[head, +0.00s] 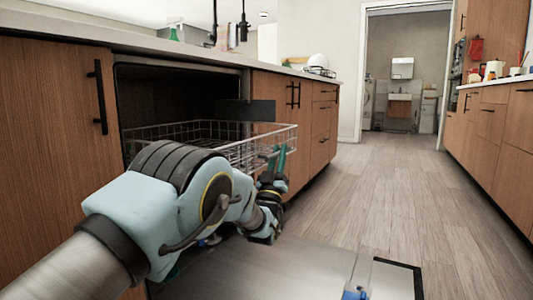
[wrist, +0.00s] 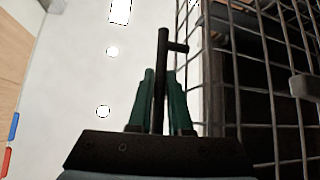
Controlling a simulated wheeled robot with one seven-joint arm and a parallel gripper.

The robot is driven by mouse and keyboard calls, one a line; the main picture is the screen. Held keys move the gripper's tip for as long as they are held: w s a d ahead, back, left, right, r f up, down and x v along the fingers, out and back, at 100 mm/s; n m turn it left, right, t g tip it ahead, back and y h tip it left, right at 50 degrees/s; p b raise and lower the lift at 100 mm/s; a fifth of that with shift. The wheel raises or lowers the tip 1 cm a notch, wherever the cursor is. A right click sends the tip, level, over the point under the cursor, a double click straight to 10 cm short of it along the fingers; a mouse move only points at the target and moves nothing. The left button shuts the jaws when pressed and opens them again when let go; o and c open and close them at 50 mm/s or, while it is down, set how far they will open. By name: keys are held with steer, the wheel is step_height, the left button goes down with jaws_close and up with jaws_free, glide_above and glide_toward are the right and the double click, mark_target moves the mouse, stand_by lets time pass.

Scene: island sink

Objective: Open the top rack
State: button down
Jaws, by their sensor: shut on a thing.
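The top rack (head: 246,153) is a wire basket that sticks out of the dark dishwasher opening (head: 170,88) under the counter. My gripper (head: 277,160) is at the rack's front, with its green fingers upright against the wire mesh. In the wrist view, the gripper's green fingers (wrist: 160,100) stand closed on both sides of a dark bar (wrist: 163,60). The rack's wire mesh (wrist: 238,85) rises just to the right of them. How the bar joins the rack is not clear. My arm hides part of the rack and the opening's lower part.
The dishwasher door (head: 310,265) lies folded down flat, low in front of the opening. A wooden cabinet (head: 55,105) stands left of it and wooden drawers (head: 323,120) to the right. The wood floor (head: 390,185) is clear up to the right-hand cabinets (head: 505,125).

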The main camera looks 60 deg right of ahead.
steer(key=shift+s+f, duration=0.1)
steer(key=shift+s, duration=0.1)
steer(key=c, duration=1.1)
jaws_free()
steer(key=p+v, duration=0.3)
steer(key=v, duration=0.8)
steer(key=shift+p, duration=0.3)
